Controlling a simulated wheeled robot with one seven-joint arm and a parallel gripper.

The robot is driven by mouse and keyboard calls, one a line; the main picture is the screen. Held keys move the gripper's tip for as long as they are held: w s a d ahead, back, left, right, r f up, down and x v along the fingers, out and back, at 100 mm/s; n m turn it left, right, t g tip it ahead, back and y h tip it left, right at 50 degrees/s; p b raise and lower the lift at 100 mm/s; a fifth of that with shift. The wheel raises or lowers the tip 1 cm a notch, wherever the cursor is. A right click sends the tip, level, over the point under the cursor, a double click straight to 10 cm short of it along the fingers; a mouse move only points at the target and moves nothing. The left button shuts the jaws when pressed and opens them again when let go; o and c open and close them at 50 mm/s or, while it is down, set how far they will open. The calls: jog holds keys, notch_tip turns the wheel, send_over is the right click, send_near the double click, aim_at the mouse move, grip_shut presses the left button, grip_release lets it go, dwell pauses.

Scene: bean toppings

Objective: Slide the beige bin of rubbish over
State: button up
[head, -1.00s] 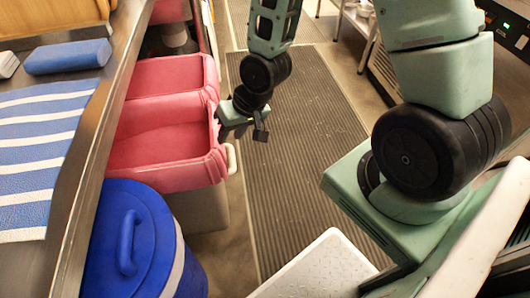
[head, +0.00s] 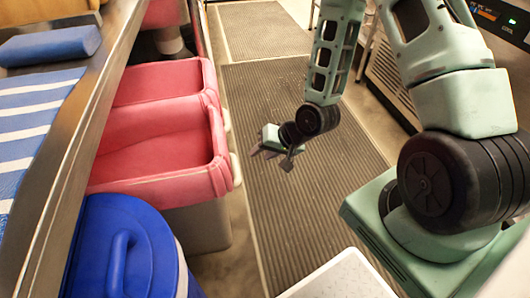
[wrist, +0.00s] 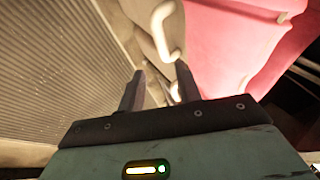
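A beige bin (head: 205,228) stands on the floor beside the metal counter, its top covered by a pinkish-red liner (head: 190,187). A pale handle (head: 235,168) sticks out from its right side. In the wrist view the handle (wrist: 172,30) is a loop just beyond my fingers, with the red liner (wrist: 228,45) to its right. My gripper (head: 272,154) hangs over the ribbed mat, right of the bin and apart from it. Its two fingers are spread with nothing between them; the gap also shows in the wrist view (wrist: 158,85). The bin's contents are not clearly visible.
A second red-lined section (head: 160,82) lies behind the first. A blue-lidded barrel (head: 120,250) stands in front of the bin. The metal counter (head: 88,105) runs along the left. The ribbed floor mat (head: 265,200) right of the bin is clear.

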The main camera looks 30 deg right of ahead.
aim_at(238, 170)
jog(key=b+x, duration=1.5)
jog(key=x, duration=0.2)
jog(key=shift+f+b, duration=0.25)
jog(key=shift+b, duration=0.1)
grip_shut()
dwell(1.2)
